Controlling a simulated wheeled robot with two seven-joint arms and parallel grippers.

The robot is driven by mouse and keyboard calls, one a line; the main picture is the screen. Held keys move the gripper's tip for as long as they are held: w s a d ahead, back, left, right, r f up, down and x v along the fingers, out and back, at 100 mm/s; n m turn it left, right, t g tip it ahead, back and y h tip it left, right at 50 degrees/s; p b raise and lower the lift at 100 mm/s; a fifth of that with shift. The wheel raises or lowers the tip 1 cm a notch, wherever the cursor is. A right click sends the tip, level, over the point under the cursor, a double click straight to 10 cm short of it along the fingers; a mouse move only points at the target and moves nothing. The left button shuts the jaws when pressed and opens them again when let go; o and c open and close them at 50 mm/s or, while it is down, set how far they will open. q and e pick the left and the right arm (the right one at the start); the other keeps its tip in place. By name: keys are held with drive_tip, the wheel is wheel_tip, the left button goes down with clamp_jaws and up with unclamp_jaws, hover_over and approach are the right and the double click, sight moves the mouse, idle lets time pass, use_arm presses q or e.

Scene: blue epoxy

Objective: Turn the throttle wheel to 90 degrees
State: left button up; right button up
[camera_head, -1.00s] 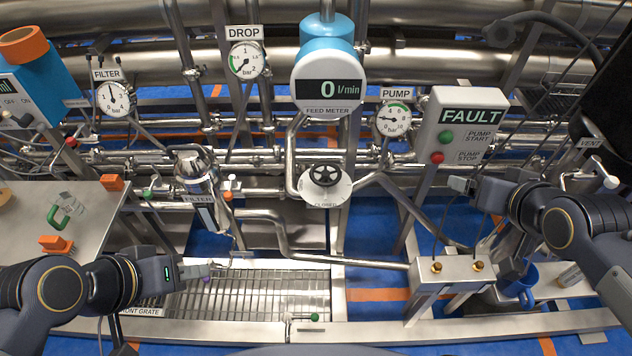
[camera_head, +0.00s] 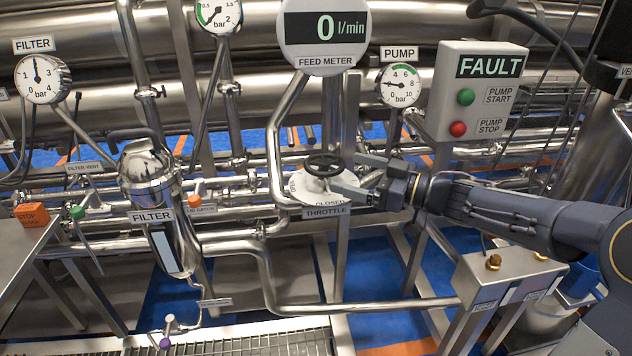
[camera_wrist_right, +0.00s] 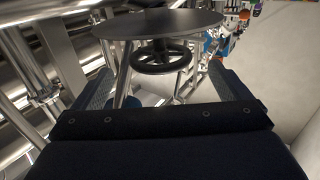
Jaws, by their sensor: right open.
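The throttle wheel (camera_head: 325,165) is a small black handwheel above a round pale plate marked CLOSED, with a THROTTLE label (camera_head: 326,210) below it. My right gripper (camera_head: 348,174) comes in from the right with its jaws open. Its two fingers point at the wheel, one on the far side and one on the near side, with the tips by the wheel's right edge. In the right wrist view the wheel (camera_wrist_right: 160,57) shows ahead between the spread fingers, below a dark round disc (camera_wrist_right: 157,23). Whether a finger touches the wheel, I cannot tell. My left gripper is out of view.
The feed meter (camera_head: 324,30) reads 0 l/min. The pump box (camera_head: 477,95) shows FAULT, above and right of the wheel. Pipes surround the wheel, and the filter housing (camera_head: 150,175) stands to its left. A pump gauge (camera_head: 403,86) is above my right gripper.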

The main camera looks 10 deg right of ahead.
sight(322, 160)
drive_tip(key=b+x, duration=0.1)
drive_tip(key=x, duration=0.6)
drive_tip(key=shift+w+a+b, duration=0.15)
drive_tip(key=shift+a+b, duration=0.05)
drive_tip(key=shift+b, duration=0.2)
drive_tip(key=shift+r, duration=0.1)
